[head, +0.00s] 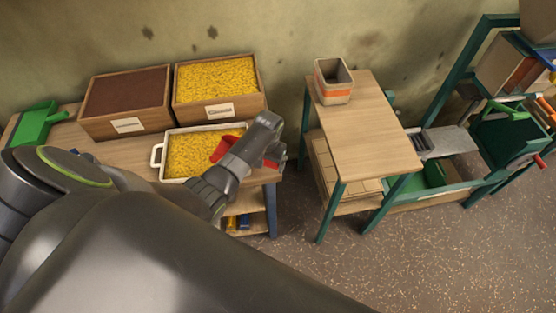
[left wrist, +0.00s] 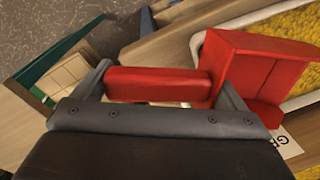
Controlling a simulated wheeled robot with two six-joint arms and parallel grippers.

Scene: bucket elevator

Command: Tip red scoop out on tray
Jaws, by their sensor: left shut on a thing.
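The red scoop (head: 225,148) is over the right part of a white tray (head: 157,156) filled with yellow grains. My left gripper (head: 262,146) is at the tray's right side, shut on the scoop's handle. In the left wrist view the red handle lies between the fingers of my left gripper (left wrist: 158,85), and the scoop's body (left wrist: 268,62) is to the right, above the white tray rim (left wrist: 197,42). The scoop looks tilted; I cannot see whether anything is in it. My right gripper is not in view.
Behind the tray stand a wooden box of brown material (head: 125,97) and a labelled box of yellow grains (head: 215,82). A green scoop (head: 37,122) lies at the left. To the right, a small table (head: 375,125) carries a grey bucket with an orange band (head: 334,82).

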